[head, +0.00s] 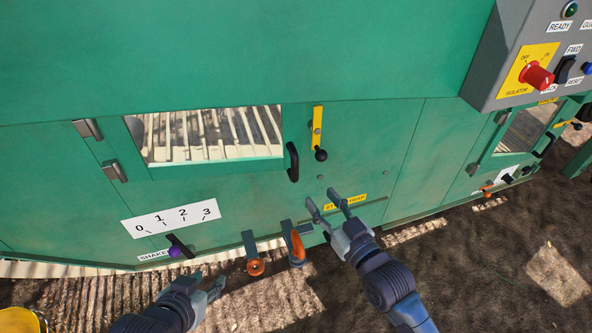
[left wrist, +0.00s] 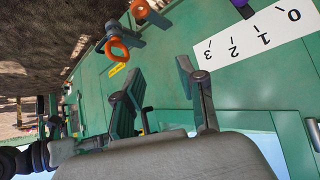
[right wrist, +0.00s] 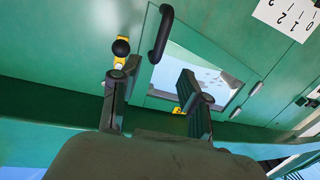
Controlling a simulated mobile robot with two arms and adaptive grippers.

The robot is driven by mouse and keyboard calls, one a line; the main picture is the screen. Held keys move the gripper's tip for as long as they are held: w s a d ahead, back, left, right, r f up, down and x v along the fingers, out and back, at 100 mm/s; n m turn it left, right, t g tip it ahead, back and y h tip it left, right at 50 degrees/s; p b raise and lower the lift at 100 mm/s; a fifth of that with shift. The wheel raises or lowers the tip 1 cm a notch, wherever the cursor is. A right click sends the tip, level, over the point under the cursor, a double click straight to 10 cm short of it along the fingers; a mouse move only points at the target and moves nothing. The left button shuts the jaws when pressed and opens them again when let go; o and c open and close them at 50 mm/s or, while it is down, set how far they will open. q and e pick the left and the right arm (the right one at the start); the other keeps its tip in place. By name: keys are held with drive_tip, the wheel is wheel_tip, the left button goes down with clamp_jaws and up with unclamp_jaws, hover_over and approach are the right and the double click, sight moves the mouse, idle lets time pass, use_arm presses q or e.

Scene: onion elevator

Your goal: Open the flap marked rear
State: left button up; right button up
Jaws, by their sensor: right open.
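No label reading "rear" can be made out. The nearer panel has a window (head: 210,135), a black handle (head: 292,162) and a yellow latch bar with a black knob (head: 320,155). The right wrist view shows the same black handle (right wrist: 161,35) and knob (right wrist: 121,47). A second windowed panel (head: 522,132) stands at the far right, with its own black handle (head: 545,146). My right gripper (head: 325,202) is open and empty by the yellow trap label (head: 345,202). My left gripper (head: 207,284) is open and empty, low in front of the machine.
A 0-to-3 scale (head: 171,217) has a purple-knobbed shaker lever (head: 174,251). A grey control box (head: 515,55) juts out upper right. Bare ground (head: 460,260) lies in front.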

sight(297, 169)
drive_tip(key=b+x, duration=0.1)
drive_tip(key=x, duration=0.5)
drive_tip(key=shift+w+a+f+b, duration=0.1)
drive_tip(key=shift+w+a+b, duration=0.05)
drive_tip(key=shift+w+b, duration=0.15)
drive_tip(key=b+x, duration=0.1)
drive_tip(key=x, duration=0.4)
drive_tip(key=shift+w+a, duration=0.15)
drive_tip(key=shift+w, duration=0.1)
drive_tip(key=shift+w+a, duration=0.1)
drive_tip(key=shift+w, duration=0.15)
use_arm(q)
drive_tip(key=w+d+r+t+h, duration=0.1)
drive_tip(key=w+d+r+t, duration=0.1)
drive_tip(key=r, duration=0.4)
drive_tip(key=w+d+r+t+h, duration=0.1)
drive_tip(key=w+r+t, duration=0.3)
drive_tip(key=r+t, duration=0.1)
drive_tip(key=shift+w+d+r+m+t, duration=0.3)
drive_tip(key=shift+w+d+r+t, duration=0.1)
drive_tip(key=shift+t, duration=0.5)
use_arm(e)
drive_tip(key=shift+c, duration=0.2)
clamp_jaws()
